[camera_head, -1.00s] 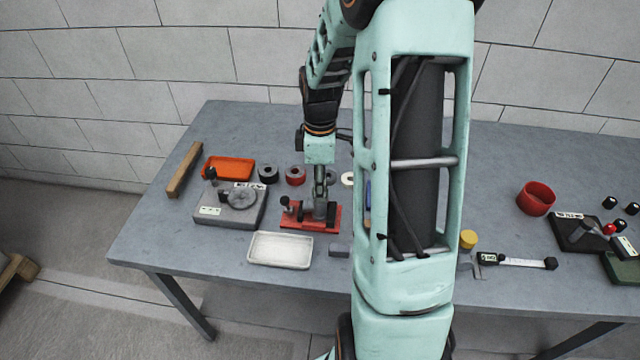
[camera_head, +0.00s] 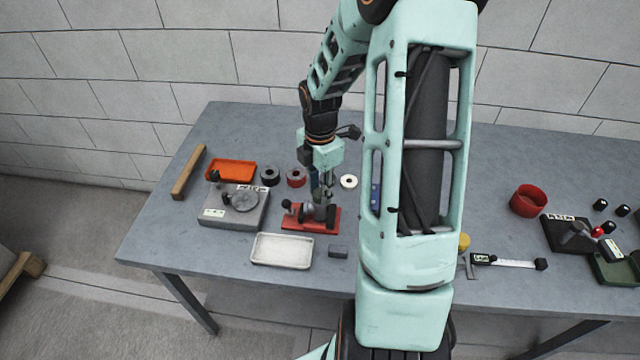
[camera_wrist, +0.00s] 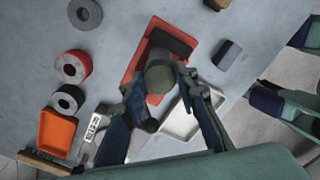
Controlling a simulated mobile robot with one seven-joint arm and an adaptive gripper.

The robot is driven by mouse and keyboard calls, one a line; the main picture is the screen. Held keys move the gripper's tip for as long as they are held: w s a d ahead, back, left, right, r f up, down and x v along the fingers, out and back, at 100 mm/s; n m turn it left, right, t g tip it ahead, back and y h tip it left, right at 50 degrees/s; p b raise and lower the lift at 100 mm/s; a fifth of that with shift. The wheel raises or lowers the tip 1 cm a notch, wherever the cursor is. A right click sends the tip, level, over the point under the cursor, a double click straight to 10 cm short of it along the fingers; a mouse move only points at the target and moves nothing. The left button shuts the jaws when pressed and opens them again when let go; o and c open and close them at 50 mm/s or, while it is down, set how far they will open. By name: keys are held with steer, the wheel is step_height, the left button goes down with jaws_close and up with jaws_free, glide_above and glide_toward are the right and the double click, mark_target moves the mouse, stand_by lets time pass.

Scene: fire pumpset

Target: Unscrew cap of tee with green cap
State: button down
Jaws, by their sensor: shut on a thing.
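A red fixture base (camera_head: 298,223) stands on the table and holds a grey tee (camera_head: 310,210). In the wrist view the red base (camera_wrist: 132,70) carries a dark block (camera_wrist: 171,42). A round, dull grey-green cap (camera_wrist: 160,76) shows between my fingertips, on top of the tee. My gripper (camera_head: 322,192) points down at the tee from above. In the wrist view my gripper (camera_wrist: 160,84) is shut on the cap, one finger at each side. The tee's body below the cap is mostly hidden.
A white tray (camera_head: 258,262) stands in front of the fixture, and a small dark block (camera_head: 338,251) is to its right. A grey device (camera_head: 218,213) is at the left. Rings (camera_head: 349,181) and an orange tray (camera_head: 222,171) lie behind. My arm hides the table's middle.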

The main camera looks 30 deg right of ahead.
stand_by(0.3)
steer(key=n+p, duration=0.2)
steer(key=shift+r+n, duration=0.2)
steer(key=shift+n, duration=0.1)
steer(key=shift+f+n+p, duration=0.1)
steer(key=shift+n+p, duration=0.7)
steer(key=shift+n, duration=0.1)
steer(key=shift+f, duration=0.15)
